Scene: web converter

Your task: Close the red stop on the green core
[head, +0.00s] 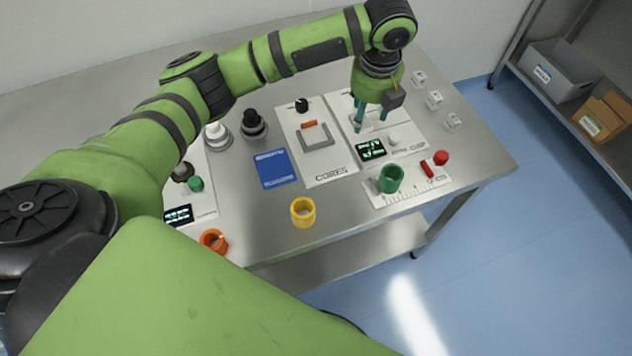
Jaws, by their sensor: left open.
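The green core (390,179) is a short hollow ring standing on a white plate with a ruled scale at the front right of the table. The red stop, with a red knob (441,157) and a red bar (428,168), sits on the same plate to the right of the core. A gap shows between the bar and the core. My left gripper (371,117) points down, open, with teal fingers, over the white panel behind the core. It appears empty and is apart from the core and the stop. My right gripper is not in view.
A yellow core (303,212) and an orange core (213,241) stand near the front edge. A blue card (273,168) lies beside the white CORES panel (331,176). Several small clear blocks stand at the back right. A shelf with boxes is beyond the table.

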